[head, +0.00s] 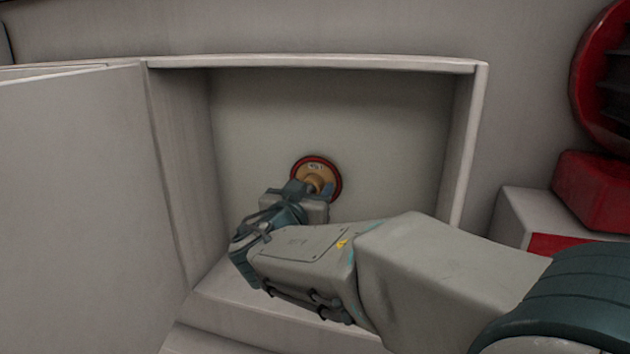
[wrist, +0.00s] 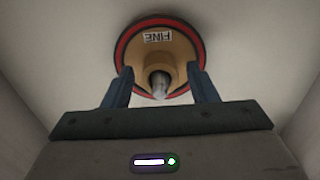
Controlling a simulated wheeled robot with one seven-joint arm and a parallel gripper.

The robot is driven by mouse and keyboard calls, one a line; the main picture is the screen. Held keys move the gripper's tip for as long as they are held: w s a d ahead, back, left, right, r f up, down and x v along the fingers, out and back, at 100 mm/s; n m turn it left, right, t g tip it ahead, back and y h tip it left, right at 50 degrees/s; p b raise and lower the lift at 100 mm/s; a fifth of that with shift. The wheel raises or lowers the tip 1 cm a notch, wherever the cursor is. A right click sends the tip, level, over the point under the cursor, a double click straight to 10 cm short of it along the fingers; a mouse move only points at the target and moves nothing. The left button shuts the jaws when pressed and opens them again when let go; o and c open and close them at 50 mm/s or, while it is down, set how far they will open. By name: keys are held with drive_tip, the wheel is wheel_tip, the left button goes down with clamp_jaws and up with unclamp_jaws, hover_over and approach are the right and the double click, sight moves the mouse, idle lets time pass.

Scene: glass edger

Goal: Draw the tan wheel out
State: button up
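The tan wheel (head: 318,171) with a dark red rim is at the back wall of an open recess in the head view. In the wrist view the tan wheel (wrist: 183,45) carries a label that appears upside down, and a grey metal tip shows at its tan hub (wrist: 161,72). My gripper (wrist: 163,82) has its two blue fingers on either side of the hub, in front of the wheel. The fingers stand apart and look close to the hub's sides; whether they touch it is hard to see. In the head view my gripper (head: 316,188) covers the wheel's lower part.
The recess (head: 465,150) has pale side walls and a bottom ledge close around my arm. A pale door panel (head: 80,180) stands open at the left. Red parts (head: 592,190) and a pale box (head: 525,215) stand at the right.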

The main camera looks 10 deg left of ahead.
clamp_jaws()
drive_tip(key=shift+s+b, duration=0.6)
drive_tip(key=shift+b, duration=0.45)
idle(0.3)
drive_tip(key=s+b, duration=0.5)
drive_tip(key=s, duration=0.3)
drive_tip(key=shift+s+a+b, duration=0.2)
drive_tip(key=shift+a+b, duration=0.1)
drive_tip(key=shift+a, duration=0.1)
idle(0.7)
